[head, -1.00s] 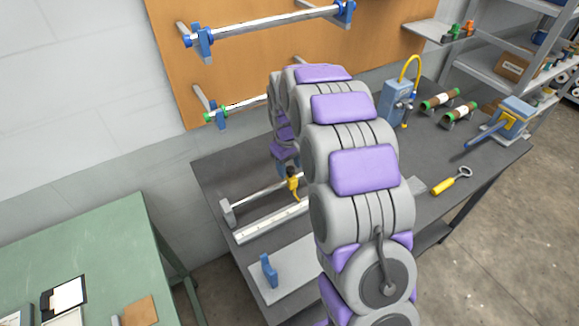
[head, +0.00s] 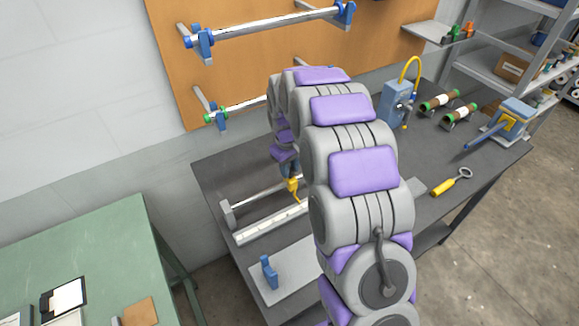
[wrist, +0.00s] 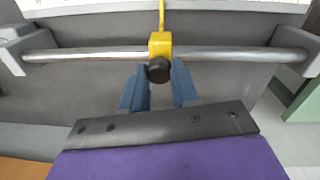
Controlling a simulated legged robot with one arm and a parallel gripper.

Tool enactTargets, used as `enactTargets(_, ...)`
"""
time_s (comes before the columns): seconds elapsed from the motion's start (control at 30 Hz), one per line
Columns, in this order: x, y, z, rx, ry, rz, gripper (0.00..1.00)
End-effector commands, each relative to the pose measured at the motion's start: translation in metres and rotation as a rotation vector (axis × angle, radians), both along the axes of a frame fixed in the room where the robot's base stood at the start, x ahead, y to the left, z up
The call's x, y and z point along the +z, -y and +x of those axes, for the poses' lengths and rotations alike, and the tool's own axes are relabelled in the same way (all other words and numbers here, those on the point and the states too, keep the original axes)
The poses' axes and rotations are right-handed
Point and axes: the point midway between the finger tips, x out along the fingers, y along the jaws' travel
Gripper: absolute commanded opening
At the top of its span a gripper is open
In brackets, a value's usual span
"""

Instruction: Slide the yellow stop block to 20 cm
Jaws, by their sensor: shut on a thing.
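The yellow stop block (head: 293,185) sits on a metal rod (head: 260,196) on the dark workbench, partly beside my arm. In the wrist view the yellow stop block (wrist: 160,41) wraps the rod (wrist: 90,54), with a thin yellow pointer toward the white scale and a black knob (wrist: 158,70) facing me. My gripper (wrist: 160,75) has its two blue fingers on either side of the knob, shut on it. The white scale (head: 262,225) lies in front of the rod in the head view; its markings are too small to read. My arm hides the rod's right part.
Grey brackets hold the rod at its left (wrist: 10,60) and right ends (wrist: 312,50) in the wrist view. A pale plate with a blue upright (head: 268,272) lies in front.

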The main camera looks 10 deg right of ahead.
Motion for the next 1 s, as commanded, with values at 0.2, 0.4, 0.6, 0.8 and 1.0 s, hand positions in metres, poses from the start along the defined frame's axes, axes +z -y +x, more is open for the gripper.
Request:
enactTargets(0.2, -0.0001, 0.0001, -0.0003, 0.0, -0.001, 0.0, 0.0)
enactTargets(0.4, 0.0022, -0.0017, -0.0005, 0.0, -0.001, 0.0, 0.0)
enactTargets(0.6, 0.0004, -0.0024, -0.0004, -0.001, 0.001, 0.0, 0.0)
enactTargets(0.8, 0.0002, -0.0025, -0.0007, 0.0, 0.001, 0.0, 0.37)
enactTargets(1.0, 0.0, -0.0023, -0.0005, 0.0, 0.0, 0.0, 0.55)
